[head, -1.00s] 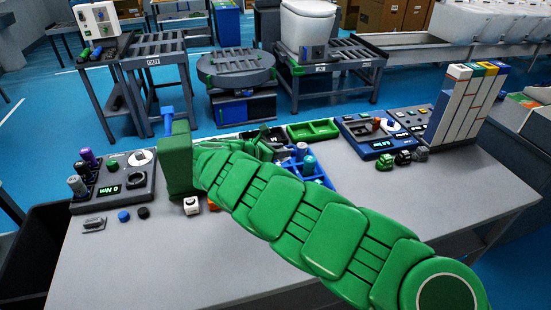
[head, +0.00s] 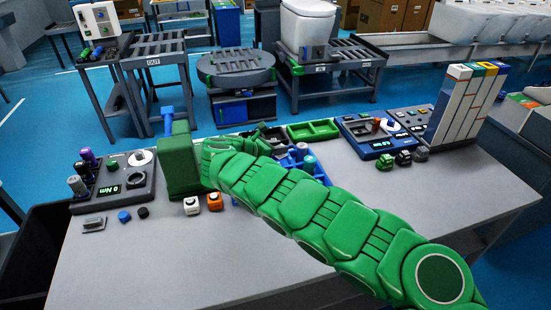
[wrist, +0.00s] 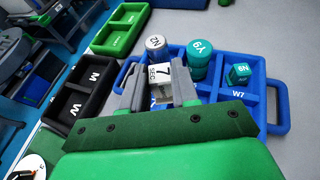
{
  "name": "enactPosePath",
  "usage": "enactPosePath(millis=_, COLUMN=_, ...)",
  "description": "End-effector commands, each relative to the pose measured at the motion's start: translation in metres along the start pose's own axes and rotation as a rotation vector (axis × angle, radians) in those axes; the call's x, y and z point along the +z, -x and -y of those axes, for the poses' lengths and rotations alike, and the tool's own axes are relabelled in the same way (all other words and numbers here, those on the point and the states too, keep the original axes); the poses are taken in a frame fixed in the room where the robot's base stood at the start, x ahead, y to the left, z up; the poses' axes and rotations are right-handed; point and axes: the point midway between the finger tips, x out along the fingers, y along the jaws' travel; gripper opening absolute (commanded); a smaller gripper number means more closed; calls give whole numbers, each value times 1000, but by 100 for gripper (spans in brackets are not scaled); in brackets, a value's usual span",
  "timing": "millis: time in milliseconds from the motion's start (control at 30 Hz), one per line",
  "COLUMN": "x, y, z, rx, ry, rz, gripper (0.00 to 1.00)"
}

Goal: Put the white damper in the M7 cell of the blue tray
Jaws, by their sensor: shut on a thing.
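My gripper (wrist: 158,90) is shut on the white damper (wrist: 160,74), a pale block marked "7 SEC". In the wrist view the damper is in front of the left part of the blue tray (wrist: 276,100); its height above the tray is unclear. A grey cylinder (wrist: 155,46) shows just beyond it, and a teal cylinder (wrist: 199,54) and a smaller teal piece (wrist: 238,72) stand in the tray to the right. A W7 label shows on the tray's near right part; the M7 label is hidden. In the head view my arm hides the gripper and part of the tray.
A black tray (wrist: 72,113) marked M and W and a green tray (wrist: 122,26) lie left of the blue tray in the wrist view. White and orange blocks (head: 215,201) stand by the green post (head: 178,165). The table front (head: 150,265) is clear.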

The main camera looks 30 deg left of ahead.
Motion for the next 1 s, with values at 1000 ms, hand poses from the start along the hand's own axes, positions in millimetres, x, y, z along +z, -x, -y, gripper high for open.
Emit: enactPosePath(millis=1000, x=-40, y=-42, z=-40, rx=-3, ry=-6, rz=-2, gripper=0)
